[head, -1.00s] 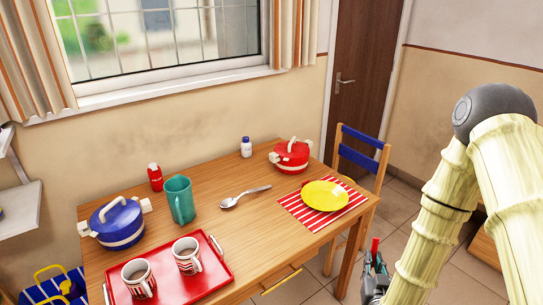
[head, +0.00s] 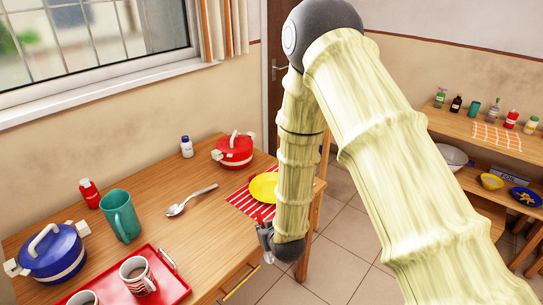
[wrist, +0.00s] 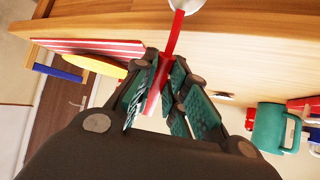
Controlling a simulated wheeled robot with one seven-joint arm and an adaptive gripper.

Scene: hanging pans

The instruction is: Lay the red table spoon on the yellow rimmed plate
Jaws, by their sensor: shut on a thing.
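The red table spoon (wrist: 165,75) is in my gripper (wrist: 155,95). In the wrist view the fingers are shut on its red handle, and its pale bowl reaches past the top edge. In the head view my gripper (head: 265,236) is at the table's front edge, just in front of the plate, and a bit of red shows at it. The yellow rimmed plate (head: 262,187) lies on a red-striped mat (head: 240,203), partly hidden by my arm. The plate also shows edge-on in the wrist view (wrist: 95,65), left of the spoon.
A silver spoon (head: 190,201) lies on the wooden table (head: 205,240). A teal mug (head: 120,215), red tray (head: 170,290), blue pot (head: 52,252), red pot (head: 233,150) and two small bottles stand around it. A shelf (head: 470,125) with bowls and bottles is at right.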

